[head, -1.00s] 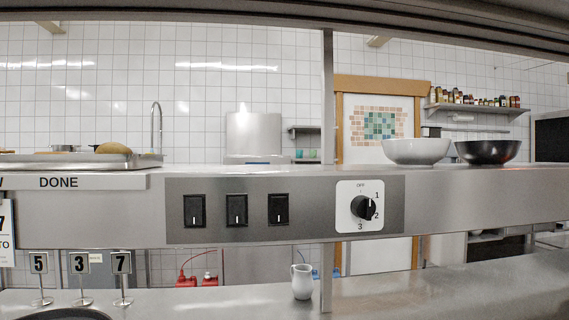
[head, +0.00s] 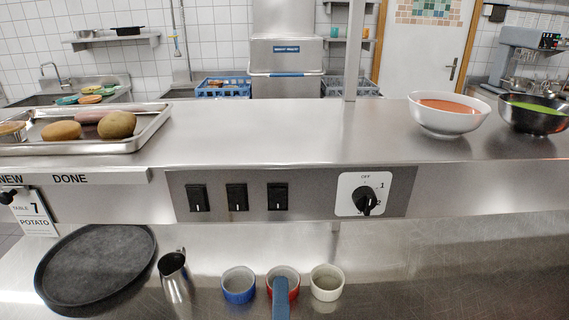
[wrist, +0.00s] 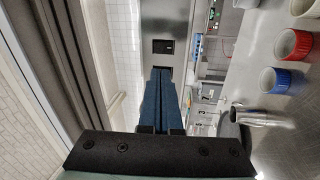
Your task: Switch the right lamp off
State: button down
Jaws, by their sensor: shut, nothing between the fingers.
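Three black rocker switches sit in a row on the steel panel under the shelf in the head view: left (head: 198,198), middle (head: 237,197) and right (head: 277,196). I see no lamp itself in either view. My gripper (head: 281,283) shows as a blue finger at the bottom of the head view, below the right switch and in front of a red cup. In the wrist view its two blue fingers (wrist: 161,72) are together and empty, pointing at the panel. One black switch (wrist: 163,46) shows clear above the fingertips there; another dark one is partly covered by them.
A dial (head: 366,201) on a white plate is right of the switches. Below stand a metal jug (head: 174,277), a blue cup (head: 238,285), a red cup (head: 292,275) and a white cup (head: 327,283). A tray (head: 152,128) and bowls (head: 450,120) rest on the shelf above.

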jog(key=shift+d+r+n+p, duration=0.2)
jog(key=shift+r+n+p, duration=0.4)
jog(key=shift+p, duration=0.1)
jog(key=p, duration=0.5)
send_near(280, 193)
jog(key=w, duration=0.2)
jog(key=w+r, duration=0.1)
jog(key=w, duration=0.2)
jog(key=shift+w+p, duration=0.3)
jog(key=shift+w, duration=0.6)
jog(key=shift+w, duration=0.1)
jog(key=shift+r, duration=0.1)
